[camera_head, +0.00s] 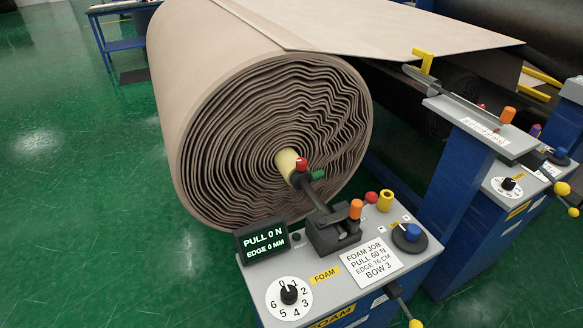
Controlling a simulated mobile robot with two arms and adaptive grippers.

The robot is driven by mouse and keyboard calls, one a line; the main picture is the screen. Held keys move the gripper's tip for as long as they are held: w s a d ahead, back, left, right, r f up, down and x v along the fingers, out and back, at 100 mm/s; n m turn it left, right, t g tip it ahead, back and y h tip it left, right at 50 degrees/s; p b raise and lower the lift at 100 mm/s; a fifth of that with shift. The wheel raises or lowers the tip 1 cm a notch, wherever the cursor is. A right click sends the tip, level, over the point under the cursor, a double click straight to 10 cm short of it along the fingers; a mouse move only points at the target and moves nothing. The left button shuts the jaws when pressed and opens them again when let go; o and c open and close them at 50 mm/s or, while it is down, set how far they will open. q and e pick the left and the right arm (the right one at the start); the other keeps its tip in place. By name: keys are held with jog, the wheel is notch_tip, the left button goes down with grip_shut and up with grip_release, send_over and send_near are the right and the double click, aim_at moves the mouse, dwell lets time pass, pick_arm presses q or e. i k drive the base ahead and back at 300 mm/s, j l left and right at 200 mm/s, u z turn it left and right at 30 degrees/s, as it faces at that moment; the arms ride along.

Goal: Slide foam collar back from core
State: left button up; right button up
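A large roll of beige-brown foam (225,150) lies with its wavy layered end facing me. A pale yellow core end (287,163) shows at its centre. A dark shaft (316,195) runs from a dark clamp block (335,233) on the console up to the core. A dark collar (299,178) with a red knob (301,164) and a green handle (318,175) sits on the shaft's far end, close against the core. Whether it touches the core I cannot tell. Neither of my grippers is in view.
The foam console (380,295) stands in front, with a display (263,241) reading PULL 0 N, EDGE 0 MM, a dial (289,294), an orange knob (356,208) and a job card (371,261). A second console (520,185) stands right. Green floor (90,200) is clear at left.

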aim_at(308, 178)
jog(key=i+l+u, duration=0.2)
jog(key=l, duration=0.4)
jog(key=i+l+u, duration=0.15)
jog(key=l, duration=0.4)
jog(key=l+u, duration=0.2)
jog(key=l, duration=0.4)
jog(key=i+l+u, duration=0.2)
jog(key=l, duration=0.45)
jog(key=k, duration=0.1)
